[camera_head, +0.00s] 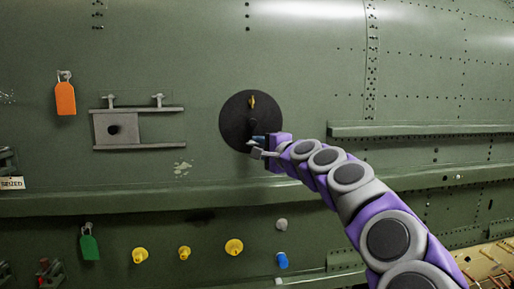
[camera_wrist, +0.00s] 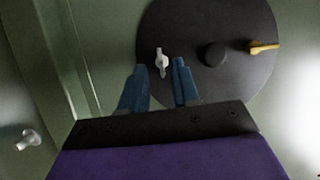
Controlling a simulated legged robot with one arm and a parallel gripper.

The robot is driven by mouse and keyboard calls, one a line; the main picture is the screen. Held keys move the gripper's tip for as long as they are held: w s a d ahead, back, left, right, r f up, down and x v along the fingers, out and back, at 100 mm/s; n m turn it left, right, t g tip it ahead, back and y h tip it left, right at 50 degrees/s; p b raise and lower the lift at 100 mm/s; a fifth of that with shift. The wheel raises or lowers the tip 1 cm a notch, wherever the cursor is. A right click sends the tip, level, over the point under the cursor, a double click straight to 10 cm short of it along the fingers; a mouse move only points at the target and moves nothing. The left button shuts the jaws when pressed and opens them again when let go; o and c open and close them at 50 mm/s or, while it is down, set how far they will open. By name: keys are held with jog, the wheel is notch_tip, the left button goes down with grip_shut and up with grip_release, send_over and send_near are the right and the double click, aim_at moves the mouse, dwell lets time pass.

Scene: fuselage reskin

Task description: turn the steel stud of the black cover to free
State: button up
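The round black cover (camera_head: 235,112) sits on the green fuselage skin and fills the upper middle of the wrist view (camera_wrist: 215,20). The steel stud (camera_wrist: 162,62), a small silver winged piece, is near the cover's left edge in the wrist view. A yellow stud (camera_wrist: 264,47) is at the opposite edge, with a black knob (camera_wrist: 215,54) between them. My gripper (camera_wrist: 160,65) is open, its blue fingers apart on either side of the steel stud as pictured. I cannot tell whether they touch it. In the head view my gripper (camera_head: 257,147) is at the cover's lower edge.
A grey plate (camera_head: 115,127) between two rails is to the left. An orange tag (camera_head: 65,98) and a green tag (camera_head: 89,246) hang on the skin. A long ledge (camera_head: 180,194) runs below the cover, with yellow knobs (camera_head: 234,247) under it.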

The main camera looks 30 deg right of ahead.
jog(key=shift+w+a, duration=0.1)
jog(key=shift+w, duration=0.85)
grip_shut()
